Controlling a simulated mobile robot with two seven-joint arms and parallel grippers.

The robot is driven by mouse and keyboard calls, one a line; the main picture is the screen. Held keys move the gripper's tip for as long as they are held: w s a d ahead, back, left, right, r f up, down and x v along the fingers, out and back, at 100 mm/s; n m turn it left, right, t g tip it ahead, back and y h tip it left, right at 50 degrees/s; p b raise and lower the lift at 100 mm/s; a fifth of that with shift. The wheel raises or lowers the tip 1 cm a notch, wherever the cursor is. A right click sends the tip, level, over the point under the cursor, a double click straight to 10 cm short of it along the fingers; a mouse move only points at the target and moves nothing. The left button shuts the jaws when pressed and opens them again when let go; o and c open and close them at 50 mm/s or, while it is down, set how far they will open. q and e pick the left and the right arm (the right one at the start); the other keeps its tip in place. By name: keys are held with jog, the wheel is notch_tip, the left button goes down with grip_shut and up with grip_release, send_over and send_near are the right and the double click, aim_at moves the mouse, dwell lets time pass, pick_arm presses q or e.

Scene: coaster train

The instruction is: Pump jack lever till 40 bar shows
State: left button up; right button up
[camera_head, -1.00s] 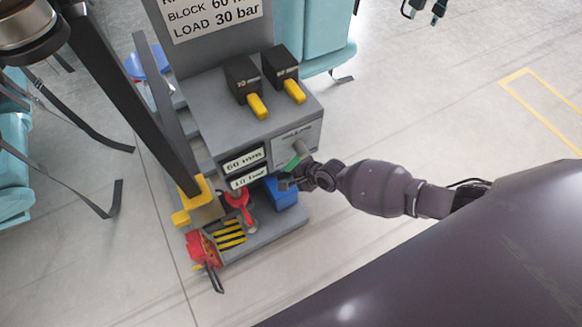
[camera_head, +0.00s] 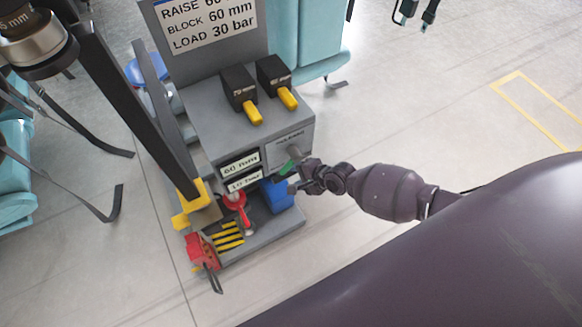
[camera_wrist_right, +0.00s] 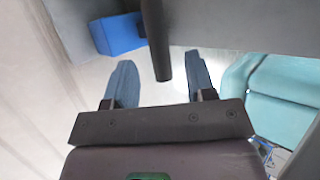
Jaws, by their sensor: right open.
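The grey jack stand (camera_head: 190,100) stands at centre left in the head view. Its upper display (camera_head: 240,166) reads 60 mm. The lower bar display (camera_head: 244,181) starts with a 1, but the rest is blurred. A red lever (camera_head: 240,208) stands low at the front. My right gripper (camera_head: 295,186) is open beside the stand's right face, near a grey stub (camera_head: 294,152) and a green piece (camera_head: 288,166). In the right wrist view a dark rod (camera_wrist_right: 157,40) points between the open fingers, apparently without contact. I cannot tell whether it is the jack lever. My left gripper is not in view.
A blue block (camera_head: 278,194) sits on the base close to my right gripper. Two black boxes (camera_head: 240,88) with yellow handles top the stand. A red part (camera_head: 202,250) stands at the front left. Teal seats (camera_head: 310,45) are behind. The floor at right is clear.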

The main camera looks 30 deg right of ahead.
jog(key=p+v, duration=0.1)
jog(key=v, duration=0.4)
jog(key=shift+s+d+r, duration=0.1)
